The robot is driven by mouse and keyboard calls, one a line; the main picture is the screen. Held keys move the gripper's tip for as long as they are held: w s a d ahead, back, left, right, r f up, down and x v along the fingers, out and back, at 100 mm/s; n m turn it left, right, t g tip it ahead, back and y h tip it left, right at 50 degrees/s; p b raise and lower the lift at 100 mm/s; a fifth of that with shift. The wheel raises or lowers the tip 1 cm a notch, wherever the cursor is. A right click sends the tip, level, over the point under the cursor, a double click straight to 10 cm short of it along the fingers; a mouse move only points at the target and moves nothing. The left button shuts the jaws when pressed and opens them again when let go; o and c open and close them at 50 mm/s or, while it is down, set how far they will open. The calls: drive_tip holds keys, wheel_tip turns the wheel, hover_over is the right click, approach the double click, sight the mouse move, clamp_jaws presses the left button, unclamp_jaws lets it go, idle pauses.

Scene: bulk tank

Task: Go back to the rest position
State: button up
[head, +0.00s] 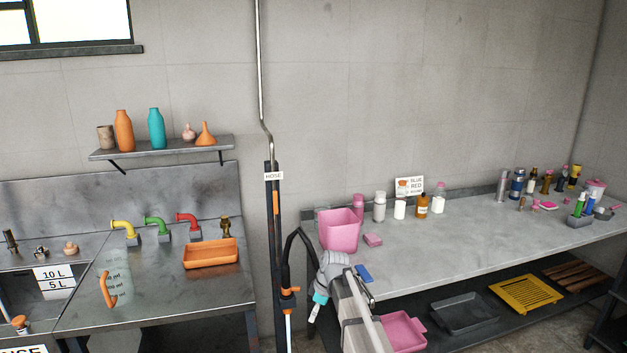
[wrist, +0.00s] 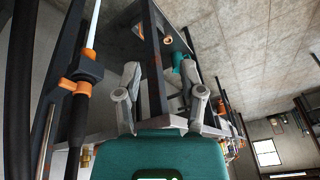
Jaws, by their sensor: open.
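My gripper (head: 313,314) hangs in front of the grey bench's left end in the head view, beside the hose stand, small and partly turned away. In the wrist view my gripper (wrist: 163,100) shows two grey fingers spread apart. Nothing is held between them; a dark frame bar shows behind the gap. My arm comes up from the bottom edge of the head view and bends over at the wrist.
The hose stand (head: 272,230) is close left of my gripper. The bench (head: 470,244) carries a pink bucket (head: 340,232), bottles and small items. A pink tray (head: 402,332) is low beside my arm. The sink counter (head: 180,288) with an orange tray (head: 210,254) is left.

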drive_tip(key=s+d+f+m+h+b, duration=0.2)
drive_tip(key=s+d+f+m+b, duration=0.2)
drive_tip(key=s+d+m, duration=0.6)
drive_tip(key=s+d+f+m+h+b, duration=0.1)
drive_tip(key=s+d+f+m+b, duration=0.35)
drive_tip(key=s, duration=0.85)
wheel_tip(320, 180, up, 14)
drive_tip(key=d+p, duration=0.2)
drive_tip(key=p, duration=1.3)
drive_tip(key=shift+r+p, duration=0.2)
drive_tip(key=shift+p, duration=0.2)
